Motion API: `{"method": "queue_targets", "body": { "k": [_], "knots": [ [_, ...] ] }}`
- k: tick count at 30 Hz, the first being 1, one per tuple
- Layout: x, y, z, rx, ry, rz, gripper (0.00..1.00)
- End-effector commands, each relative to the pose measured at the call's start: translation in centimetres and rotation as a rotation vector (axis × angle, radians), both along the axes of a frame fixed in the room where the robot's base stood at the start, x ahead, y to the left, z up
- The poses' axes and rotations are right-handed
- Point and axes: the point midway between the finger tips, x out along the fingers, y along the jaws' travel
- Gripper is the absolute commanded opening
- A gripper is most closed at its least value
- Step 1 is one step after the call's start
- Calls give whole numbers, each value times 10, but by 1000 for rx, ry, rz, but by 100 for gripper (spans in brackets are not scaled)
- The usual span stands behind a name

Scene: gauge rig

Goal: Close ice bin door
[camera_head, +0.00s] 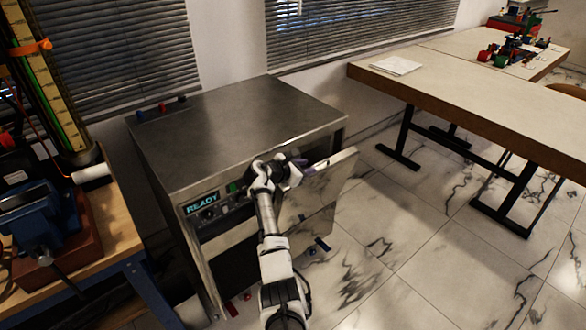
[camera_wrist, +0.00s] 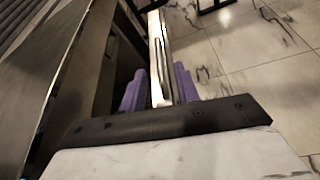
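The ice bin (camera_head: 250,110) is a steel cabinet with a "READY" display on its front. Its door (camera_head: 325,195) stands open, swung out from the cabinet's right side. My gripper (camera_head: 300,162) is at the top edge of the door, near the cabinet's front right corner. In the wrist view my gripper's purple fingers (camera_wrist: 160,88) lie on either side of the door's pale edge (camera_wrist: 158,45). Whether they press on the door or stand slightly apart from it is unclear. The cabinet's dark opening (camera_wrist: 122,70) shows to the left of the door.
A workbench (camera_head: 110,215) with a blue vise (camera_head: 45,225) stands at the left. A long table (camera_head: 470,85) with papers stands at the right. Small red and blue items lie on the floor by the cabinet. The marble floor (camera_head: 400,240) right of the door is clear.

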Motion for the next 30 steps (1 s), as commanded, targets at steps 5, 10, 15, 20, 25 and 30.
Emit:
{"method": "queue_targets", "body": {
  "k": [5,10,15,20,25,30],
  "knots": [
    [-20,22,11,1,-2,1,32],
    [-33,36,19,0,0,1,32],
    [-39,42,22,0,1,1,32],
    [-39,43,23,0,2,0,32],
    [-40,42,23,10,-6,-2,21],
    [-45,45,31,219,-157,-35,0]
  ]
}}
